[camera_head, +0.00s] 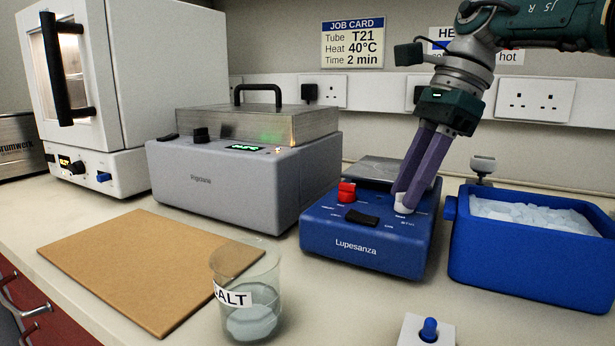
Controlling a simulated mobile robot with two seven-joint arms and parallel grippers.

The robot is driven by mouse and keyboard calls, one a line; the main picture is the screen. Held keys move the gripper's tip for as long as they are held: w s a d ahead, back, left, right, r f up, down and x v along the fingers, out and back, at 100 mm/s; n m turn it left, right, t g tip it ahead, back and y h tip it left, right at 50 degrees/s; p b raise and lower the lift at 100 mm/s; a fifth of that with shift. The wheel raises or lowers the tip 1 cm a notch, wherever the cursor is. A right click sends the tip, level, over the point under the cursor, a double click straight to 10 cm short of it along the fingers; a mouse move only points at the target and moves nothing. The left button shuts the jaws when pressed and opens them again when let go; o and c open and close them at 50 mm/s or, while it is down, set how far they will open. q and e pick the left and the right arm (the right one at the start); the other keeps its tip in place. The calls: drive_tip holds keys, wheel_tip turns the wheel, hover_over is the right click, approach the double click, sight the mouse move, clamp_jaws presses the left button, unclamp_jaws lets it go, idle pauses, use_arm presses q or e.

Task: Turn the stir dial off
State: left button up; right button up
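The blue hotplate stirrer (355,248), marked Lupesanza, stands on the bench with a grey top plate (385,171). Its sloped front panel carries a red dial (346,192) at the left, a black switch (361,217) in the middle and a pale white dial (403,207) at the right. My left gripper is out of view.
A blue ice box (530,262) stands close to the right of the stirrer. A grey heating bath (222,189) is to its left. In front are a glass beaker (246,290) of salt, a brown board (150,262) and a small blue-tipped switch (428,330).

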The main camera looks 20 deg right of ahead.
drive_tip(key=o, duration=0.4)
drive_tip(key=shift+o, duration=0.2)
drive_tip(key=p+v, duration=0.3)
drive_tip(key=v, duration=0.7)
drive_tip(key=shift+p, duration=0.35)
